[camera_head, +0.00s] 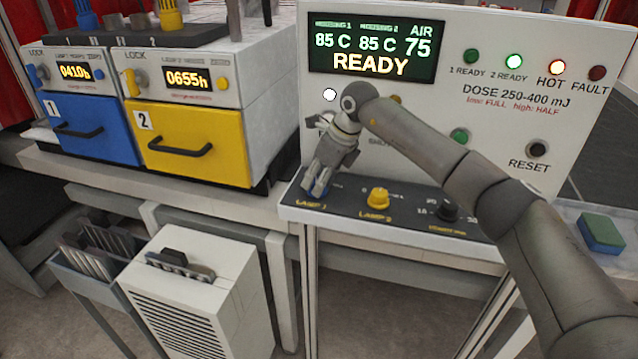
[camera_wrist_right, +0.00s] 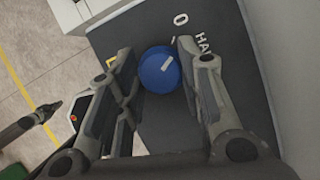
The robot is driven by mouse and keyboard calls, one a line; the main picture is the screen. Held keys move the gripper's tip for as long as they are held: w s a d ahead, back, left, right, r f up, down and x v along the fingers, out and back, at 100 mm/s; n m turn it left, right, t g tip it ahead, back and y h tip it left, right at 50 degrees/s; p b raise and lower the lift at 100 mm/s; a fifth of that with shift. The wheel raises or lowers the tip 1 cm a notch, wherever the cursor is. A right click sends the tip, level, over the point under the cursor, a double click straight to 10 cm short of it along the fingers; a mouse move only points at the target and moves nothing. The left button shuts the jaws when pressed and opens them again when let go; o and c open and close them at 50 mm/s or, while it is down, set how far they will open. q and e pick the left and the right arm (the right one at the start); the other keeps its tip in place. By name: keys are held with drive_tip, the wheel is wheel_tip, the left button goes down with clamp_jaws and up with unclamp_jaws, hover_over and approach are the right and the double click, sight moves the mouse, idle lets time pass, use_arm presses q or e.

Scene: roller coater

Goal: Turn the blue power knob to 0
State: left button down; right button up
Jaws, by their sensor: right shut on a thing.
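The blue power knob (camera_wrist_right: 154,76) sits on the dark control strip of the panel, above the LAMP 1 label in the head view, where a little blue (camera_head: 318,192) shows under my fingers. My right gripper (camera_head: 318,188) reaches down over it. In the right wrist view its two fingers (camera_wrist_right: 158,76) stand on either side of the knob, shut on it. A short white mark on the knob slants up and right. The printed 0 (camera_wrist_right: 181,18) and part of a word starting HA (camera_wrist_right: 205,42) show beyond the knob.
A yellow LAMP 2 knob (camera_head: 378,197) and a black knob (camera_head: 446,210) sit to the right on the same strip. The upright panel (camera_head: 480,110) with its READY display (camera_head: 372,50) rises behind. Blue (camera_head: 93,130) and yellow (camera_head: 197,150) drawers stand left.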

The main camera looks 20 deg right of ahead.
drive_tip(key=shift+w+r+n+g+y, duration=0.1)
drive_tip(key=shift+n+g+y, duration=0.25)
drive_tip(key=shift+n, duration=0.95)
drive_tip(key=o, duration=1)
drive_tip(key=v, duration=1.2)
drive_tip(key=shift+w, duration=0.1)
